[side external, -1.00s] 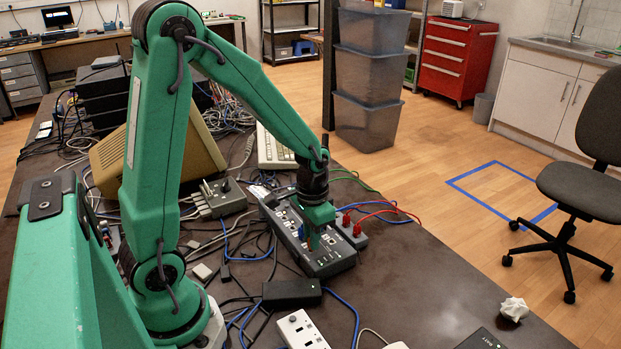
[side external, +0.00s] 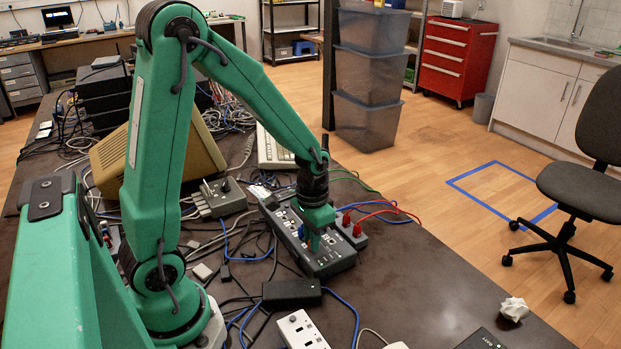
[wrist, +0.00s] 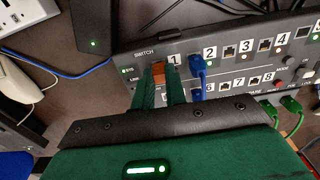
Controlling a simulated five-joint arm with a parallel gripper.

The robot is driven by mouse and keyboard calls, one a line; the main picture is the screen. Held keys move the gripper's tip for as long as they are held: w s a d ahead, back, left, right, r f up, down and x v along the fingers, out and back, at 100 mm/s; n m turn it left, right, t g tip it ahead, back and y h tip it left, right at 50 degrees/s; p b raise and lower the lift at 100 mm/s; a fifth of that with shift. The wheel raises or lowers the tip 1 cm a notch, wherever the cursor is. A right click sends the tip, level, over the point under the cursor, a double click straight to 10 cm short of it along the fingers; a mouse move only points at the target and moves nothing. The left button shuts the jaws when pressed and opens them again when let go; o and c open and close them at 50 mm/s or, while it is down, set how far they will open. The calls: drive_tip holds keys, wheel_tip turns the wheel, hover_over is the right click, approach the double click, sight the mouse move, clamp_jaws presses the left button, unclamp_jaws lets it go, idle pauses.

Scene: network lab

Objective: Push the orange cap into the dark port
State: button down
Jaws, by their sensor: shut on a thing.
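The orange cap (wrist: 158,72) shows in the wrist view between my gripper's two green fingers, beside the printed 1 on the grey switch (wrist: 135,58). My gripper (wrist: 160,84) is shut on the cap, and the fingertips are at the switch's face. The port under the cap is hidden by the cap and fingers, so I cannot tell how deep the cap sits. In the side external view my gripper (side external: 316,246) points down onto the switch (side external: 325,266), and the cap cannot be made out clearly.
A blue plug with cable (wrist: 197,68) sits close right of my fingers, near the 2. Green plugs (wrist: 291,104) are at the lower right. Red cables (side external: 375,213) leave a grey box beside the switch. A black adapter (side external: 291,293) lies in front. The table's right side is mostly clear.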

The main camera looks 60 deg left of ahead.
drive_tip(key=c, duration=1.4)
unclamp_jaws()
drive_tip(key=shift+o, duration=0.2)
drive_tip(key=shift+r, duration=3.85)
drive_tip(key=shift+r, duration=0.1)
drive_tip(key=shift+s+d+r, duration=0.2)
drive_tip(key=shift+d+r, duration=0.05)
drive_tip(key=shift+r, duration=0.25)
drive_tip(key=s+d+r+t, duration=0.4)
drive_tip(key=s+r+t, duration=0.1)
drive_tip(key=s+r, duration=0.4)
drive_tip(key=shift+s+d+r+t, duration=0.2)
drive_tip(key=shift+r+t, duration=0.1)
drive_tip(key=shift+r, duration=0.35)
